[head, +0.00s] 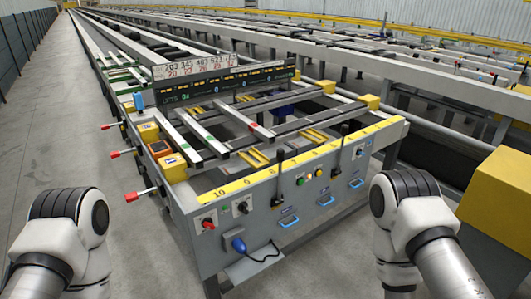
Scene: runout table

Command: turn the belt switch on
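The grey front panel of the runout table (285,212) faces me and carries several controls. A red knob (208,223) on a light plate is at its left end, with a black knob (243,207) on a similar plate beside it. Another small dark switch (360,151) on a light plate is at the right end. Labels are too small to read, so I cannot tell which is the belt switch or its position. My arms show at the lower left and lower right, but neither gripper is in view.
Two black levers (280,172) (343,140) stand up from the panel, with coloured buttons (319,173) between them. Red-tipped handles (131,196) stick out on the left side. A blue plug (239,245) with a cable is below. A yellow block (500,205) stands at right. Floor at left is clear.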

